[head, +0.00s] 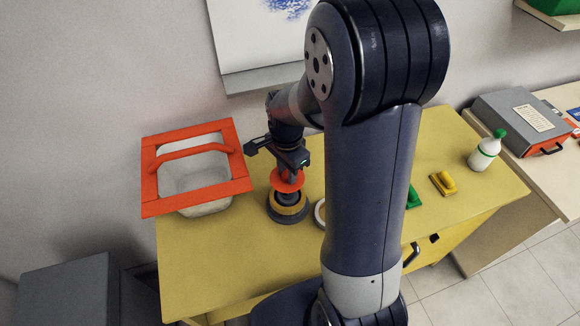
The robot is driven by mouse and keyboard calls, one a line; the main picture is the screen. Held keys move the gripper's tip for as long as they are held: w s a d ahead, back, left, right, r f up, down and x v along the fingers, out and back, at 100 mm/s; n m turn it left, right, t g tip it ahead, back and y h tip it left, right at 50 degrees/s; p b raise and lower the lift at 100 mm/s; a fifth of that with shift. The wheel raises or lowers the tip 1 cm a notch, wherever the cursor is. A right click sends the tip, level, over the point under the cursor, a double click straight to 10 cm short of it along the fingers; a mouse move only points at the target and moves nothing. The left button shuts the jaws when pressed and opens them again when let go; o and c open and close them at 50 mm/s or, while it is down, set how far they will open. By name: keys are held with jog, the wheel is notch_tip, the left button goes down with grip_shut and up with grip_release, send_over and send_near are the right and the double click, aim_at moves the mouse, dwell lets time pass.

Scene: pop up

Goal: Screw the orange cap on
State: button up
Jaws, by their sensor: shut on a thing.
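The orange cap (287,181) is a round disc held under my gripper (288,172), which points down and is shut on it. Below the cap stands a round jar-like base (289,209) with a dark grey foot and a tan ring, on the yellow table. The cap is right above the base; whether it touches the base, or is level on it, I cannot tell. My fingertips are small and partly hidden by the gripper body.
A white tub (206,207) with an orange frame stands left of the base. A white ring (320,212) is partly hidden behind my arm. Right on the yellow table (230,270) are a green block (413,196), a yellow block (443,184) and a white bottle (484,155).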

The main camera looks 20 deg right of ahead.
jog(key=shift+f, duration=0.1)
jog(key=shift+f+b, duration=1.8)
jog(key=shift+f, duration=0.35)
jog(key=shift+f, duration=0.1)
jog(key=shift+f+b, duration=1.05)
jog(key=shift+f, duration=0.1)
jog(key=shift+r, duration=0.1)
